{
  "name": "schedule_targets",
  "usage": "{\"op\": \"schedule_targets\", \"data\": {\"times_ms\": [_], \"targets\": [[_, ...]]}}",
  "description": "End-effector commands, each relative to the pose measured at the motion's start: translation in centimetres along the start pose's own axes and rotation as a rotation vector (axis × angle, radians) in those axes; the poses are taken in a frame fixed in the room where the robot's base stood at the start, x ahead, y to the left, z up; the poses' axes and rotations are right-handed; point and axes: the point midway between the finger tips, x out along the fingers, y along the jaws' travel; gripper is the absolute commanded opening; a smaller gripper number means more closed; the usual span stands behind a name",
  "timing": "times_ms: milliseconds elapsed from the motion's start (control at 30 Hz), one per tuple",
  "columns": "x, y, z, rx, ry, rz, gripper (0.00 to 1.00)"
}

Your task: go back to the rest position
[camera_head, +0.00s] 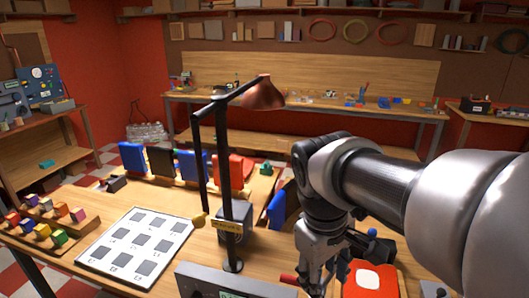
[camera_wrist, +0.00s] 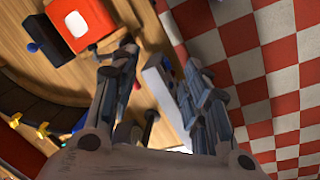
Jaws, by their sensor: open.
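My gripper (camera_head: 318,262) hangs downward over the right part of the wooden table in the head view, with my arm coming in from the right. In the wrist view my gripper (camera_wrist: 160,72) shows its two fingers apart, with nothing held between them.
A desk lamp (camera_head: 262,95) on a dark post stands left of my gripper. A white board with dark squares (camera_head: 138,246) and a rack of coloured blocks (camera_head: 60,238) lie further left. A grey box (camera_head: 225,282) is at the front edge. Checkered floor (camera_wrist: 262,70) lies beyond the table edge.

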Motion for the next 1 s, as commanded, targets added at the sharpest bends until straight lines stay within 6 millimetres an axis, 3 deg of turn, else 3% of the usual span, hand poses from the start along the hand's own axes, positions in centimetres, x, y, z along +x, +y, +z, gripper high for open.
{"op": "schedule_targets", "data": {"times_ms": [33, 200, 400, 600, 1000], "targets": [[-0.5, -0.5, 1.9, 0.065, 0.045, 0.001, 0.43], [-0.4, -2.5, 6.8, 0.288, 0.180, -0.008, 0.43], [0.8, -4.5, 10.6, 0.487, 0.302, -0.024, 0.43], [1.6, -5.4, 11.7, 0.566, 0.350, -0.033, 0.43], [1.7, -5.4, 11.8, 0.569, 0.351, -0.034, 0.43]]}}
